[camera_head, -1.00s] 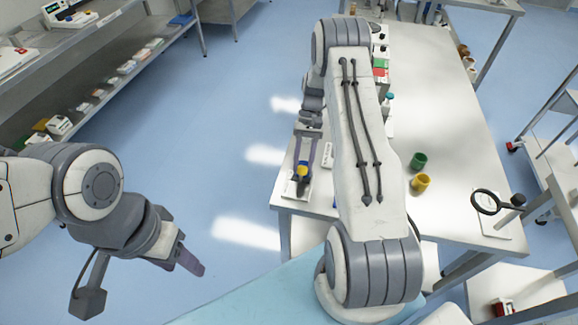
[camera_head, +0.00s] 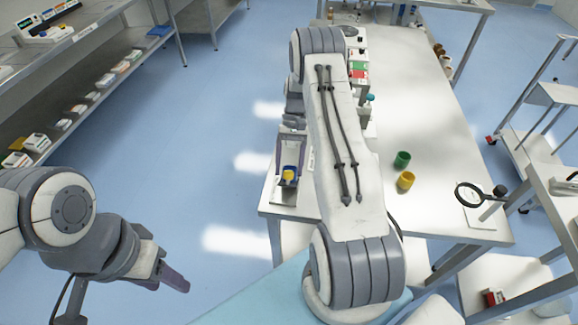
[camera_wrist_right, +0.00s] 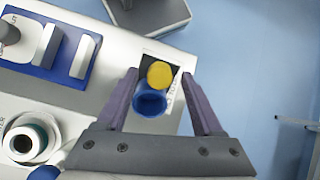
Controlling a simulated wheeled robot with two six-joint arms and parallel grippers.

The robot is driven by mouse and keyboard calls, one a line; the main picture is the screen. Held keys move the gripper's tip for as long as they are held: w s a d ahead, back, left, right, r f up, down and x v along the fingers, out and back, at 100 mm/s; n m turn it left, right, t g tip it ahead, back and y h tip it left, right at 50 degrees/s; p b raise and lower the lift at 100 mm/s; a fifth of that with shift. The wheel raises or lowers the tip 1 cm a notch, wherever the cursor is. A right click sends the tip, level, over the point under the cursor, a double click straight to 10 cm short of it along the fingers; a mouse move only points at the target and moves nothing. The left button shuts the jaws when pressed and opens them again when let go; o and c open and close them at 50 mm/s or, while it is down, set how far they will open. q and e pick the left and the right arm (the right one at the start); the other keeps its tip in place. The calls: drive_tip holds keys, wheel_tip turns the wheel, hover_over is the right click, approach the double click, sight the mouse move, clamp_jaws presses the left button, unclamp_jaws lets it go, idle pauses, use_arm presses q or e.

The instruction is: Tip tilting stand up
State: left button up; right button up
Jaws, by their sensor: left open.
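What looks like the tilting stand, a small blue cup-shaped piece (camera_wrist_right: 150,103) with a yellow disc (camera_wrist_right: 160,74), sits on a dark patch of a white plate. It also shows in the head view as a blue-and-yellow piece (camera_head: 289,175) near the table's front left corner. My right gripper (camera_wrist_right: 160,82) is open, with its fingers on either side of the piece and gaps visible at both sides. Whether a finger touches it I cannot tell. My left gripper (camera_head: 173,279) is open and empty over the floor, left of the table.
Green (camera_head: 402,159) and yellow (camera_head: 406,181) cups and a magnifier ring (camera_head: 470,195) stand on the right of the table (camera_head: 440,200). A blue-and-white rack (camera_wrist_right: 50,55) and a round white fixture (camera_wrist_right: 25,140) lie left of my right gripper. A shelf stands at far left.

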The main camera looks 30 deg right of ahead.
drive_tip(key=b+v, duration=0.2)
drive_tip(key=v, duration=0.8)
drive_tip(key=shift+r+b, duration=0.25)
drive_tip(key=shift+b, duration=0.1)
drive_tip(key=shift+w, duration=0.15)
drive_tip(key=a+r+n+h, duration=0.25)
drive_tip(key=a+r, duration=0.35)
drive_tip(key=a, duration=0.7)
drive_tip(key=s+a+r+n+t+h, duration=0.1)
drive_tip(key=s+a+r+n, duration=0.1)
drive_tip(key=s+a, duration=0.3)
drive_tip(key=s+a+r+n+t+h, duration=0.1)
drive_tip(key=s+a+r+n, duration=0.15)
drive_tip(key=a, duration=0.55)
drive_tip(key=s+a+n+t, duration=0.1)
drive_tip(key=s+a+n, duration=0.2)
drive_tip(key=s, duration=0.6)
drive_tip(key=s+a+f+n+t, duration=0.1)
drive_tip(key=s+a+n+t, duration=0.1)
drive_tip(key=s, duration=0.8)
drive_tip(key=shift+s+a+n, duration=0.3)
drive_tip(key=shift+a+n, duration=0.2)
drive_tip(key=shift+a, duration=0.1)
